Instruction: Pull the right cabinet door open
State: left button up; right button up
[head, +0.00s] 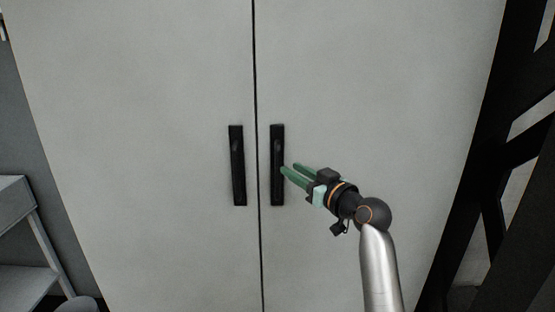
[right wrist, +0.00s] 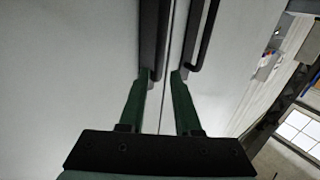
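The right cabinet door (head: 375,90) is a pale grey panel and stands closed against the left door (head: 150,100), with a thin dark seam between them. The right door's handle (head: 277,150) is a black vertical bar beside the seam. My right gripper (head: 287,168) has green fingers and is at the right side of this handle, around its mid-height. In the right wrist view, the gripper (right wrist: 160,76) has its fingers apart with nothing between them, and both fingertips are close to black handle bars. I cannot tell whether they touch. My left gripper is out of view.
The left door's handle (head: 237,165) is a matching black bar across the seam. A black metal frame (head: 490,200) stands at the right of the cabinet. A grey shelf unit (head: 25,230) is at the lower left.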

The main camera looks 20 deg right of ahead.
jog(key=x, duration=0.7)
jog(key=shift+w+p, duration=0.2)
jog(key=shift+p, duration=0.2)
jog(key=shift+f, duration=0.1)
grip_shut()
dwell(1.0)
